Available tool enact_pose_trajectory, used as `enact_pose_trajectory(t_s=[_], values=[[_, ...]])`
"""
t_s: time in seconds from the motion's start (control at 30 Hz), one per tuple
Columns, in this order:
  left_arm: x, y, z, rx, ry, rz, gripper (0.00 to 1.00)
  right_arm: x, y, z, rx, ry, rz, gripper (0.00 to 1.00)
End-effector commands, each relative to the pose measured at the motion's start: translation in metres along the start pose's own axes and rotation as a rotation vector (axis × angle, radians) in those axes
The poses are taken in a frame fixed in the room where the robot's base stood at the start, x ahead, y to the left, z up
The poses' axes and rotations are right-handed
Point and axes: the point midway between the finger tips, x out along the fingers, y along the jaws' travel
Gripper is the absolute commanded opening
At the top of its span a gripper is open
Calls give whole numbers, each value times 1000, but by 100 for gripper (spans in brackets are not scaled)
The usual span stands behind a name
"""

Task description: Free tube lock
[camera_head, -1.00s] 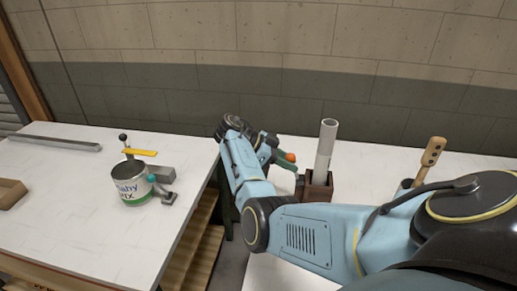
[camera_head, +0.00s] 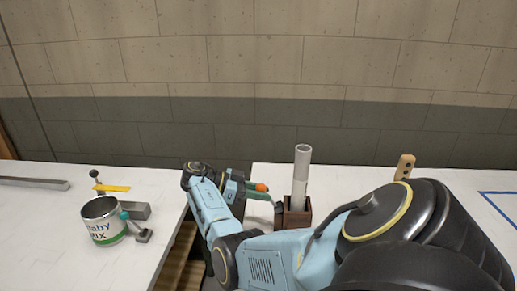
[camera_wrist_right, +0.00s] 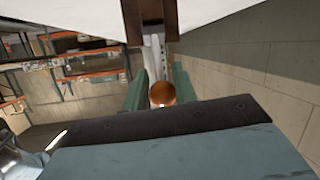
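The grey tube (camera_head: 301,178) stands upright in a brown holder (camera_head: 293,220) on the right-hand table. An orange knob (camera_head: 261,187) sits just left of the holder; I take it to be the lock's handle. My right gripper (camera_head: 262,192) has its green fingers on either side of the knob. In the right wrist view the knob (camera_wrist_right: 162,94) fills the gap between the fingers (camera_wrist_right: 162,92) and looks gripped. The brown holder (camera_wrist_right: 150,20) and part of the tube show beyond it. My left gripper is out of view.
A labelled can (camera_head: 103,222) stands on the left-hand table (camera_head: 60,250), beside a grey block with a teal knob (camera_head: 124,215). A gap separates the tables. A wooden handle (camera_head: 404,167) stands behind my right arm. A blue line (camera_head: 500,208) marks the right-hand table.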

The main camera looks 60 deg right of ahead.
Motion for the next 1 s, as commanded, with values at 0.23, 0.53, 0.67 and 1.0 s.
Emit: enact_pose_trajectory(t_s=[0.23, 0.53, 0.67, 1.0], values=[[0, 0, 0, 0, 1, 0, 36, 0, 0, 0, 1, 0, 0, 47], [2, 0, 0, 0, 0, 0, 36, -7, 0, 0, 1, -3, -1, 47], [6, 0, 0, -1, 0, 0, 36, -25, 0, 2, -1, -6, -2, 47], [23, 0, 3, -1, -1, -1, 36, -87, 0, 2, -3, -6, -1, 47]])
